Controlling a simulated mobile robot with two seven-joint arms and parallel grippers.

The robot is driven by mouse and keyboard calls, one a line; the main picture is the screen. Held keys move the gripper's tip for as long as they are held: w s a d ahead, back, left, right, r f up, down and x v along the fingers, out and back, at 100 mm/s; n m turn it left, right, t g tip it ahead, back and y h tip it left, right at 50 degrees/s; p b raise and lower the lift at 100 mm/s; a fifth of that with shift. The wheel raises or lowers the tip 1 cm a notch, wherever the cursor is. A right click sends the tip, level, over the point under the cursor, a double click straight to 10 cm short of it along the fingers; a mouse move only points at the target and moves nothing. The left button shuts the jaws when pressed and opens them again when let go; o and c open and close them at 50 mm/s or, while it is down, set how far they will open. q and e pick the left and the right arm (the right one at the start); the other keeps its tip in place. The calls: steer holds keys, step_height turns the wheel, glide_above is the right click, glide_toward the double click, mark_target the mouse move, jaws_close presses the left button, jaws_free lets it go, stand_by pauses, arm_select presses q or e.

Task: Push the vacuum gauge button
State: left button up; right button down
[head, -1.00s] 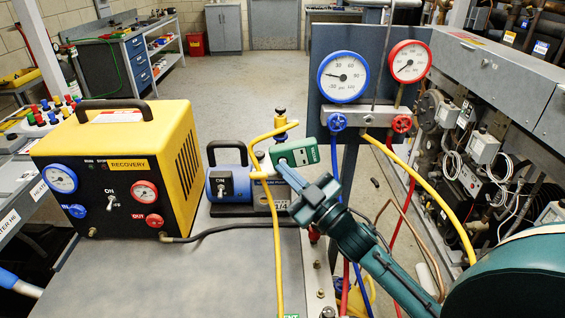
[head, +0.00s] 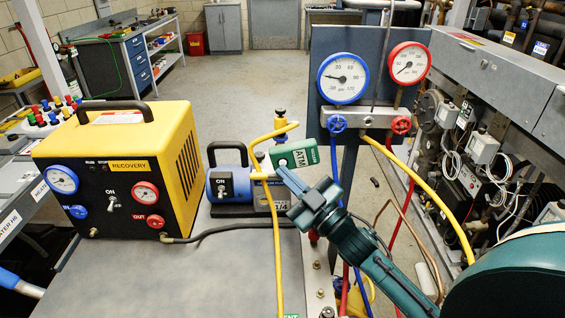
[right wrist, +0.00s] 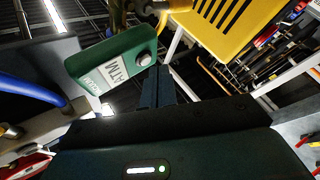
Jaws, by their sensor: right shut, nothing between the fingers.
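The vacuum gauge (head: 294,154) is a small green box with a white ATM display, mounted by the yellow hose fitting near the blue pump. In the right wrist view the gauge (right wrist: 112,62) shows its round grey button (right wrist: 145,59) at the right end of its face. My right gripper (head: 281,172) is shut and empty, its fingertips just below the left end of the gauge. In the right wrist view the shut fingertips (right wrist: 154,70) appear right beside the button. I cannot tell whether they touch it. The button is not clear in the head view. My left gripper is not in view.
The yellow recovery machine (head: 125,160) stands at left on the grey bench top (head: 190,275). The blue vacuum pump (head: 228,182) is behind the yellow hose (head: 277,245). The manifold with blue and red gauges (head: 365,117) stands right of the vacuum gauge, with hoses hanging below.

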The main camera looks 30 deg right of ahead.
steer(key=shift+s, duration=0.1)
steer(key=s+a, duration=0.1)
steer(key=s+p, duration=0.1)
steer(key=s, duration=0.1)
steer(key=s+a, duration=0.1)
steer(key=s, duration=0.1)
steer(key=shift+s+a+f+p, duration=0.1)
steer(key=shift+s+a+p, duration=0.05)
steer(key=shift+a+p, duration=0.25)
steer(key=shift+d, duration=0.1)
stand_by(0.4)
